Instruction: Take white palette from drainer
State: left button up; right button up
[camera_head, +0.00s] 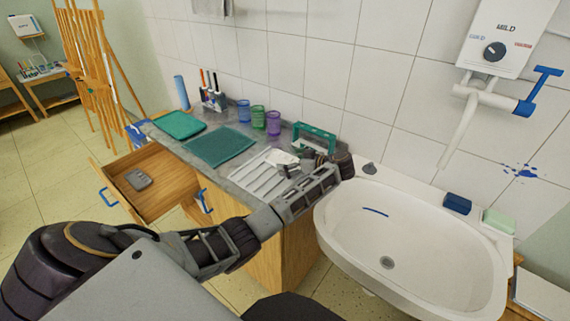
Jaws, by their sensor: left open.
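A white object (279,157), which looks like the palette, is at the back of the white ridged drainer board (256,178) on the grey counter. It is partly hidden by my left gripper (290,169), so its outline is hard to make out. My left arm reaches in from the lower left, and the gripper is bent back toward the counter, beside the white object. The gripper is open; I cannot tell whether its fingers touch the object. A green rack (315,138) stands behind the gripper by the wall. My right gripper is out of view.
A white sink (400,215) adjoins the counter on the right. Green trays (220,146), several coloured cups (258,117) and a brush holder (212,98) occupy the counter's left and back. An open wooden drawer (150,182) sticks out at the front left. A water heater hangs above the sink.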

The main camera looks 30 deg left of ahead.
pick_arm(q)
jog(key=shift+a+f, duration=0.1)
jog(key=shift+a, duration=0.1)
jog(key=shift+c, duration=0.5)
jog(key=shift+s+d, duration=0.1)
jog(key=c, duration=1)
